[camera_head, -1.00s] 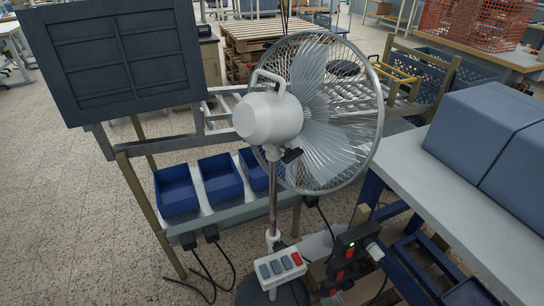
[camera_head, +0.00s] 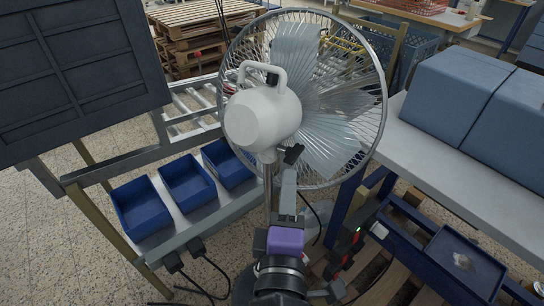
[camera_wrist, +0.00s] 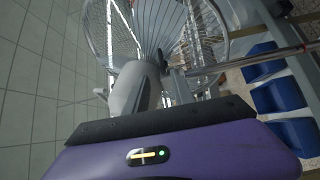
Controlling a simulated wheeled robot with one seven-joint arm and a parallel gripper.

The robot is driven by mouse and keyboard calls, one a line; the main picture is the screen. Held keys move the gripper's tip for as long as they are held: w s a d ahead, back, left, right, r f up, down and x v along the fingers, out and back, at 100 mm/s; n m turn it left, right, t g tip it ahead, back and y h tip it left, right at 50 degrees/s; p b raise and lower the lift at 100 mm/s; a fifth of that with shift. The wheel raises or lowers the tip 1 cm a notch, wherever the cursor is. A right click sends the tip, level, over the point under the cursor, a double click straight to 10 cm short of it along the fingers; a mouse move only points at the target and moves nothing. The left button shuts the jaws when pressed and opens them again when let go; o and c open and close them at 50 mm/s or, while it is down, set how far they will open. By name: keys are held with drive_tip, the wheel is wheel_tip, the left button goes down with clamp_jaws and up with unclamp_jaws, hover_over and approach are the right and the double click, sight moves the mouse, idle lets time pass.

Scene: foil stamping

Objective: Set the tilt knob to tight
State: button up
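The white fan (camera_head: 262,118) stands upright on a metal pole, its wire cage (camera_head: 380,95) facing away to the right. The tilt knob (camera_head: 293,154) is a small black piece under the motor housing, beside the top of the pole. My gripper (camera_head: 289,174) reaches up from below, its grey end just below the knob. I cannot tell whether it touches the knob, or whether its fingers are open. The wrist view shows the fan's grey housing (camera_wrist: 130,92) sideways, close beyond my purple gripper body.
Blue bins (camera_head: 141,208) sit on a rack at left, below a dark panel (camera_head: 75,75). A grey workbench (camera_head: 440,165) with blue boxes (camera_head: 460,92) stands at right. A power strip (camera_head: 345,250) and cables hang close to the pole. Pallets (camera_head: 190,35) stand behind.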

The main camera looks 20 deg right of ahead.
sight(295, 161)
drive_tip(key=x, duration=0.4)
drive_tip(key=p+x, duration=0.1)
drive_tip(key=x, duration=0.2)
drive_tip(key=shift+w+d+f, duration=0.15)
drive_tip(key=shift+d+f, duration=0.05)
drive_tip(key=shift+d, duration=0.35)
clamp_jaws()
